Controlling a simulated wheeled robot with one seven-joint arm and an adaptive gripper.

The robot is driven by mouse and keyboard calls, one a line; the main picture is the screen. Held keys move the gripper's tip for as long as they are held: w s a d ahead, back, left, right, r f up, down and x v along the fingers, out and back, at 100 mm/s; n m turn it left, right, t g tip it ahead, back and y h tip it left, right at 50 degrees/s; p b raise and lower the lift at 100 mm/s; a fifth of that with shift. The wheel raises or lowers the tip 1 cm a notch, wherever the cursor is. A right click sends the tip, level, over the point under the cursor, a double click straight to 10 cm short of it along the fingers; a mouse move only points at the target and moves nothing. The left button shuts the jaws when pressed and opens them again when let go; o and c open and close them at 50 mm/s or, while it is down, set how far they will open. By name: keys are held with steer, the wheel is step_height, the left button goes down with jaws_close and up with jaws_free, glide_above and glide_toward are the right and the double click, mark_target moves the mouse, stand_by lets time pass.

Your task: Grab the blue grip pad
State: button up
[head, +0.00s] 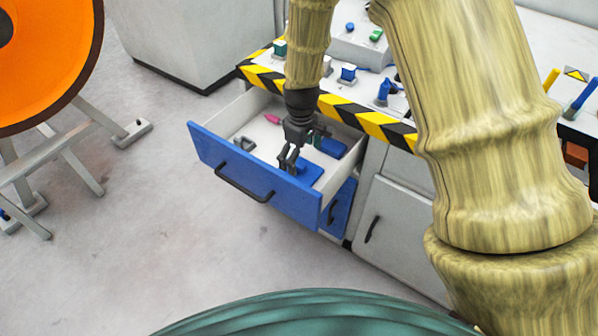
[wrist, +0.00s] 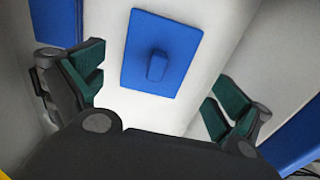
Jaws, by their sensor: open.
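The blue grip pad, a flat blue rectangle with a raised blue knob, lies on the pale drawer floor in the wrist view (wrist: 178,35). In the head view a blue pad (head: 311,173) shows beside my gripper's fingers, and another blue piece (head: 333,148) lies behind it; I cannot tell for certain which is the same pad. My gripper (head: 300,153) points down into the open drawer. Its dark green-padded fingers stand wide apart and empty in the wrist view (wrist: 157,92), with the pad ahead of and between them, not touched.
The drawer (head: 262,184) has a blue front and pale walls close around my gripper. A pink item (head: 272,119) and a grey piece (head: 243,143) lie in it. The bench's striped edge (head: 352,113) is above. An orange wheel (head: 45,60) stands left; the floor between is clear.

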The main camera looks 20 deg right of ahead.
mark_target(299, 164)
steer(key=shift+w+f+b, duration=0.2)
steer(key=shift+f, duration=1.25)
steer(key=shift+w+f+b, duration=0.15)
steer(key=shift+f, duration=1.25)
steer(key=shift+a, duration=0.1)
